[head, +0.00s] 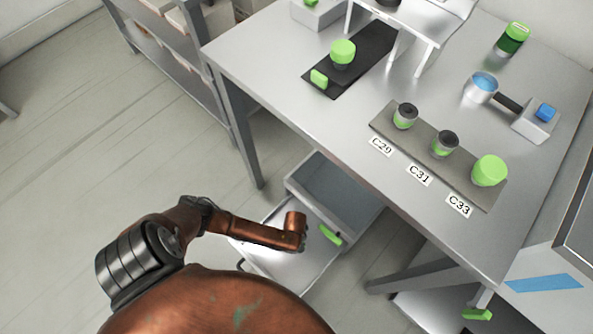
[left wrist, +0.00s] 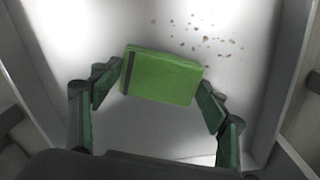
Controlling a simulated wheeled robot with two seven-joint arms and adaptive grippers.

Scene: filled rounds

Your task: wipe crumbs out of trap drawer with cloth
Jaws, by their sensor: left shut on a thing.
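My left gripper (left wrist: 160,92) is shut on a green cloth (left wrist: 165,76), a folded pad with a dark stripe near its left end. The cloth is over the bright metal floor of the trap drawer (left wrist: 95,25); I cannot tell whether it touches. Several brown crumbs (left wrist: 205,42) lie on that floor, beyond the cloth and to its right. In the head view the pulled-out drawer (head: 275,265) is below the bench, partly covered by my left arm. My right gripper is in neither view.
On the bench, a holder strip (head: 463,190) carries several cups. Floor left is clear.

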